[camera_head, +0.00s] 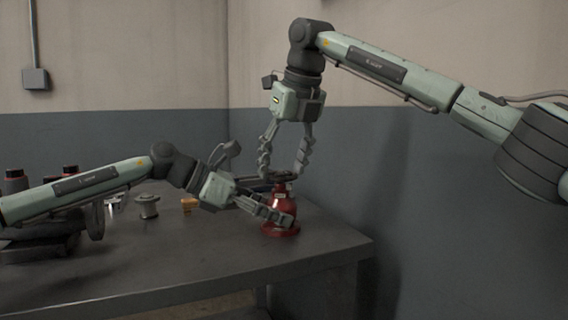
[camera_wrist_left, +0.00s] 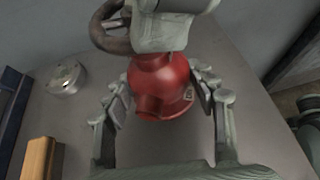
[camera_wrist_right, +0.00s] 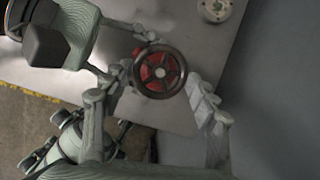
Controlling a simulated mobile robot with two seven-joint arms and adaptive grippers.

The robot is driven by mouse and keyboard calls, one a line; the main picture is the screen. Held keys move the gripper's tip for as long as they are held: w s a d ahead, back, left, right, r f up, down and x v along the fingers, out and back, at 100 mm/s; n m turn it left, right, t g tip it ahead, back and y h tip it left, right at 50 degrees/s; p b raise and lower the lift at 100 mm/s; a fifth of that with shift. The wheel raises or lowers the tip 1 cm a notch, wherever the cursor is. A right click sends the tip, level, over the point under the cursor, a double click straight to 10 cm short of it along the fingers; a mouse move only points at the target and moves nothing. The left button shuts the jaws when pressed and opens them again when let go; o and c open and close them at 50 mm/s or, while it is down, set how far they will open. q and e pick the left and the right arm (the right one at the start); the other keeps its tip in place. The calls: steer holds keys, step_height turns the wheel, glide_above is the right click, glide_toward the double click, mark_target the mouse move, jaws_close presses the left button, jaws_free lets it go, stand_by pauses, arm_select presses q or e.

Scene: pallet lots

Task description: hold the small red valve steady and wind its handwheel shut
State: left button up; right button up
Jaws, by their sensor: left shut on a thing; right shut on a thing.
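The small red valve (camera_head: 281,205) stands upright on the table near its right end. It also shows in the left wrist view (camera_wrist_left: 160,84). Its dark handwheel (camera_wrist_right: 159,71) sits on top, with red showing between the spokes in the right wrist view. My left gripper (camera_head: 284,215) comes in low from the left and is shut on the valve's red body, with a finger on each side (camera_wrist_left: 164,97). My right gripper (camera_head: 284,172) points down from above and is shut on the handwheel. The fingers partly hide the wheel's rim in the head view.
On the table (camera_head: 190,260) stand a grey metal fitting (camera_head: 147,206) and a brass-coloured piece (camera_head: 189,204). A dark tray (camera_wrist_left: 12,110) lies near an orange block (camera_wrist_left: 38,158). Dark items with red caps (camera_head: 70,171) are at the far left. The table's right edge is close to the valve.

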steer(key=m, duration=0.1)
steer(key=m+h, duration=0.1)
steer(key=m, duration=0.1)
steer(key=shift+a+m+t, duration=0.25)
steer(key=shift+m+t, duration=0.05)
steer(key=m+h, duration=0.1)
steer(key=m, duration=0.2)
steer(key=shift+a+m+h, duration=0.15)
steer(key=shift+m+h, duration=0.25)
steer(key=m, duration=0.1)
steer(key=m+h, duration=0.1)
steer(key=m, duration=0.1)
steer(key=shift+a+m, duration=0.2)
steer(key=shift+m, duration=0.1)
steer(key=shift+w+m+g+h, duration=0.1)
steer(key=shift+m+g+h, duration=0.5)
steer(key=shift+m, duration=1.1)
steer(key=o, duration=1.2)
steer(key=shift+c, duration=0.2)
